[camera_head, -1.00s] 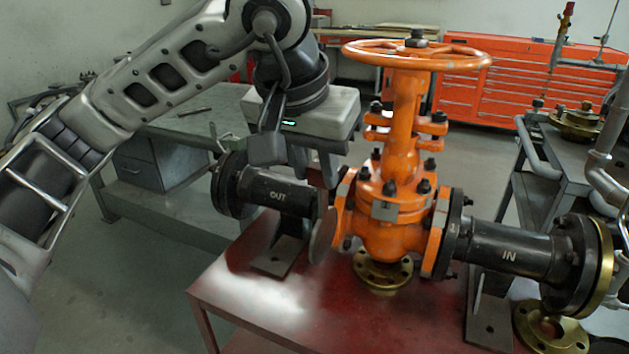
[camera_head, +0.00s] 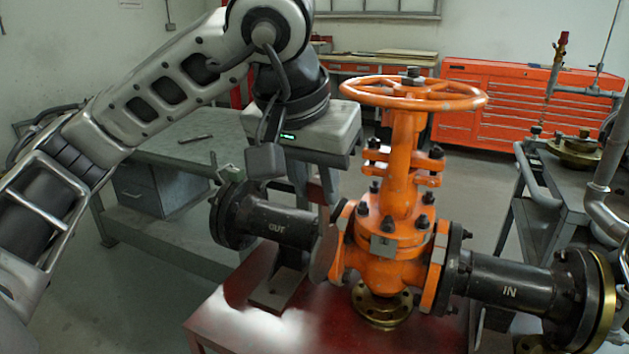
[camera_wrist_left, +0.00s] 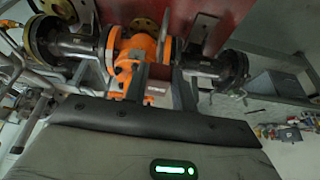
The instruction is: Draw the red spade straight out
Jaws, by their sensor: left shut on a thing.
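The spade shows as a round grey plate (camera_head: 325,255) with a dark red upper part (camera_head: 318,192). It hangs roughly upright, edge-on to the pipe line, between the black OUT pipe (camera_head: 275,222) and the orange gate valve (camera_head: 390,240). My left gripper (camera_head: 316,182) is above it, pointing down, shut on its red upper part. In the left wrist view the red part (camera_wrist_left: 158,88) sits between the fingers, with the grey plate (camera_wrist_left: 166,42) beyond. The plate still overlaps the pipe ends in the head view. My right gripper is not in view.
The valve's orange handwheel (camera_head: 415,95) stands close right of my left gripper. The black IN pipe (camera_head: 500,282) lies right. A red table (camera_head: 240,325) is below, a grey bench (camera_head: 185,150) behind left, and a grey cart (camera_head: 550,200) right.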

